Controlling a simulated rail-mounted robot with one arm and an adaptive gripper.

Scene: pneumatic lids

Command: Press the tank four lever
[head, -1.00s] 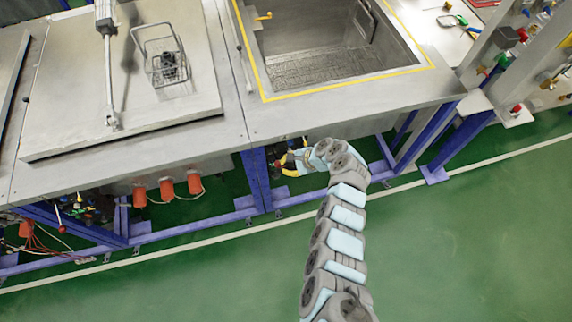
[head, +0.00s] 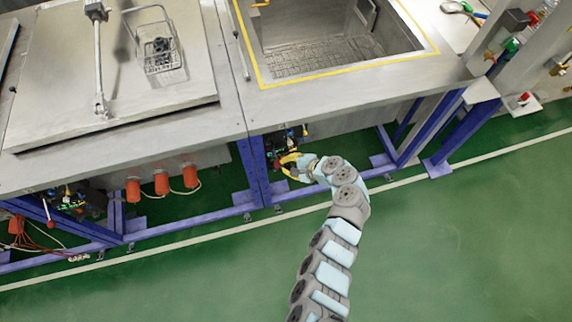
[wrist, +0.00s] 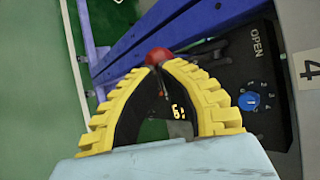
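The tank four lever shows in the wrist view as a red ball knob (wrist: 158,57) on a dark stem, in front of a black panel (wrist: 235,70) marked OPEN. A plate with the number 4 (wrist: 309,69) is at the right edge. My gripper (wrist: 158,70) has yellow ribbed fingers that meet at the tips right at the knob. It looks shut, with the knob just beyond the tips; whether they touch is unclear. In the head view my gripper (head: 284,163) is under the bench's front edge, beside the control box (head: 286,140). The lever is mostly hidden there.
A blue frame leg (head: 254,170) stands just left of my gripper, and a blue beam (wrist: 175,35) crosses behind the knob in the wrist view. The steel bench (head: 330,95) overhangs above. A blue dial (wrist: 249,101) sits on the panel. The green floor (head: 450,240) in front is clear.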

